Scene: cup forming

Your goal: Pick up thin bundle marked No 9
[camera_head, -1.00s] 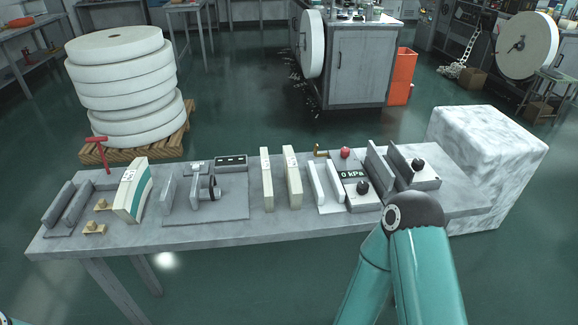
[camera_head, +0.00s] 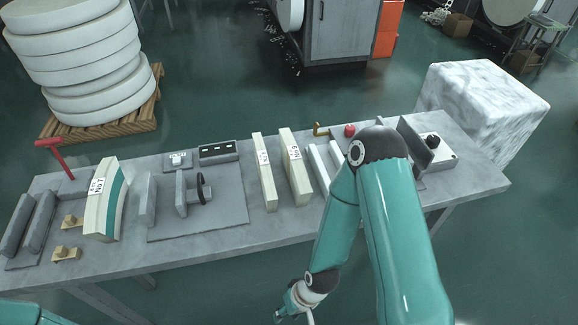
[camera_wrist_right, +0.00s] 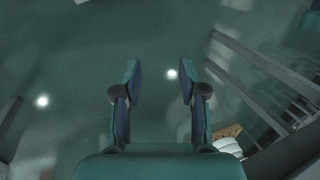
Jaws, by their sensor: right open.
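Two cream bundles with small white labels stand upright side by side on the grey table (camera_head: 270,228). The left one is the thinner bundle (camera_head: 264,180); the right one is the thicker bundle (camera_head: 297,175). Their label marks are too small to read surely. My right gripper (camera_wrist_right: 160,82) is open and empty in the right wrist view, with only floor between its fingers. In the head view my right arm reaches down in front of the table, and its wrist is low, below and apart from the bundles. My left gripper is not in view.
A larger cream block with a teal stripe (camera_head: 103,205) and a grey fixture with a black wheel (camera_head: 201,188) stand left of the bundles. A brass piece (camera_head: 320,130) and a red knob (camera_head: 349,130) are to the right. A marble block (camera_head: 480,105) stands beyond the table's right end.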

